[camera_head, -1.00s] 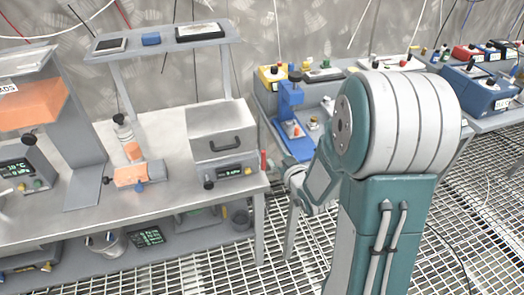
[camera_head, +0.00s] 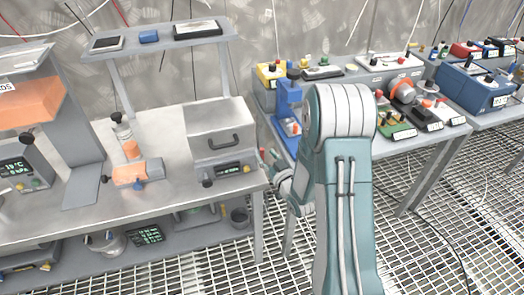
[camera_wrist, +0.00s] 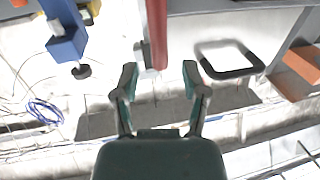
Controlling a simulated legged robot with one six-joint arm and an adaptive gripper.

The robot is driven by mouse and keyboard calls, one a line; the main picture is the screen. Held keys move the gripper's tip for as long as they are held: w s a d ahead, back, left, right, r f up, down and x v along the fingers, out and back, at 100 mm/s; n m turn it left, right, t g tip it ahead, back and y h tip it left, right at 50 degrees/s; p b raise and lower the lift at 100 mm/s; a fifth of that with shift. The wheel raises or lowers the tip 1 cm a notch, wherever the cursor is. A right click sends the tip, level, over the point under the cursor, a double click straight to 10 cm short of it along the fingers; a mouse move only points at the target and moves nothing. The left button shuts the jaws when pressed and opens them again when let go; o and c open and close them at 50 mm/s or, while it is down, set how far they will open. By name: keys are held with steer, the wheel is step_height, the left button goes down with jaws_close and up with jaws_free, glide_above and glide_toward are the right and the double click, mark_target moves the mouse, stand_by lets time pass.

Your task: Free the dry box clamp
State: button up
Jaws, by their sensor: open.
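The dry box (camera_head: 218,118), a grey metal case with a dark loop handle (camera_head: 222,141) on its front, stands at the right end of the near bench. What looks like its clamp lever, a red bar (camera_wrist: 156,32) with a pale end piece, shows in the wrist view. My gripper (camera_wrist: 159,82) is open. The lever's lower end lies ahead of and roughly between its fingertips, slightly toward the left finger; I cannot tell whether they touch. The dark loop handle also shows right of the lever in the wrist view (camera_wrist: 230,72). In the head view my arm partly hides the gripper.
A blue stand (camera_head: 287,106) is just right of the dry box, and it shows at upper left in the wrist view (camera_wrist: 66,40). An orange-and-grey device (camera_head: 137,174) and a bottle (camera_head: 121,129) are left of it. A raised shelf (camera_head: 170,42) stands behind.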

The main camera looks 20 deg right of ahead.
mark_target(263, 152)
steer(key=shift+w+a, duration=0.15)
steer(key=shift+w, duration=0.65)
steer(key=shift+w+a, duration=0.15)
steer(key=shift+w, duration=0.6)
jaws_close()
